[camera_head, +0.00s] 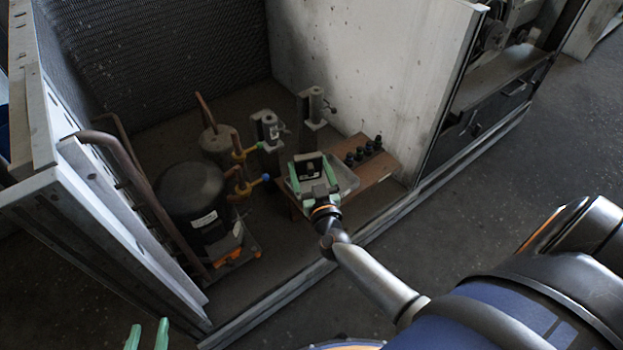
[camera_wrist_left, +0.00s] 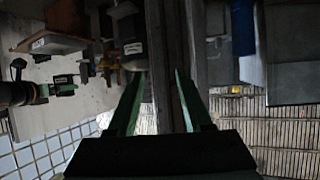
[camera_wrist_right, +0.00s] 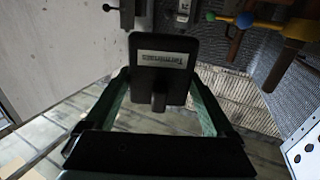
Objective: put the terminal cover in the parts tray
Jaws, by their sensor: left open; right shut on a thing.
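The terminal cover (camera_head: 309,168) is a small black plate; its label and a short tab show in the right wrist view (camera_wrist_right: 175,80). My right gripper (camera_head: 312,187), with green fingers, is shut on it by its sides. In the head view both overlap the parts tray (camera_head: 346,178), a shallow light-grey tray that is partly hidden behind them. Whether the cover touches the tray, I cannot tell. My left gripper (camera_head: 147,336) is open and empty at the lower left edge of the head view, outside the housing, far from the cover.
The tray stands on a wooden board (camera_head: 377,170) with several dark knobs beside it. Two grey posts (camera_head: 268,132) stand behind. The black compressor (camera_head: 190,193) and copper pipes with yellow and blue handles are to the left. The housing's wall (camera_head: 365,65) rises behind.

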